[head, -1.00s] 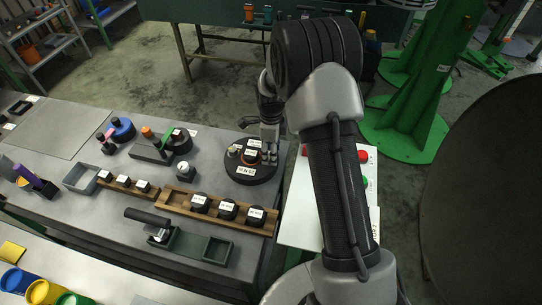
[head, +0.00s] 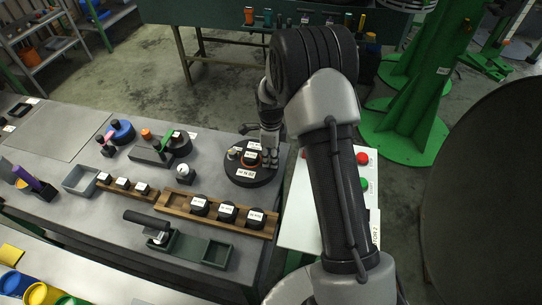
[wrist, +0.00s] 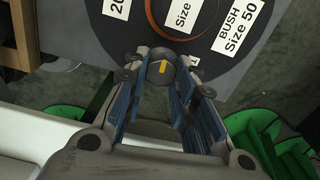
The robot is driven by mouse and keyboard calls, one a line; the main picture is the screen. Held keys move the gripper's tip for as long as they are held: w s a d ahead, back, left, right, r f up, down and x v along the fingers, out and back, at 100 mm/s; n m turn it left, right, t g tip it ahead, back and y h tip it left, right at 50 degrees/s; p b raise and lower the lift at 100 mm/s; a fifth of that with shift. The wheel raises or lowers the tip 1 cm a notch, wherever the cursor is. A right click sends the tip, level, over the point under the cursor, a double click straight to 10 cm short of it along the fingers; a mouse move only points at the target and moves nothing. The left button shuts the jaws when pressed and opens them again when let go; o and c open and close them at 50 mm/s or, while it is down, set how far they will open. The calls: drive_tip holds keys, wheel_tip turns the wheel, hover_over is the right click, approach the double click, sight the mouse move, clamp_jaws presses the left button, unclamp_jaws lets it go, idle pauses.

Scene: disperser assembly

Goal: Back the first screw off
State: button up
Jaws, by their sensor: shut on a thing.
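A round black disc fixture (head: 246,180) with white labels and an orange-brown ring (head: 252,156) stands at the right end of the grey table. In the wrist view its labelled top (wrist: 115,28) fills the upper part, with the ring around a "Size" label. A dark round screw head (wrist: 160,68) with a yellow mark is at the disc's near edge. My gripper (wrist: 160,75) is shut on this screw head, a fingertip on each side. In the head view my gripper (head: 270,155) reaches down at the disc's right side. The screw's shank is hidden.
A wooden rack (head: 180,200) with labelled black blocks and a green tray (head: 218,252) stand in front of the disc. A white panel (head: 310,225) with red and green buttons is close to the right of the table, below my arm.

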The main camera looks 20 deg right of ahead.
drive_tip(key=shift+c, duration=1.1)
drive_tip(key=shift+n, duration=0.3)
drive_tip(key=n+p, duration=0.1)
drive_tip(key=n, duration=0.5)
drive_tip(key=shift+w, duration=0.15)
drive_tip(key=n, duration=0.4)
drive_tip(key=shift+w+n+p, duration=0.1)
drive_tip(key=shift+n+p, duration=0.3)
drive_tip(key=shift+n, duration=1.7)
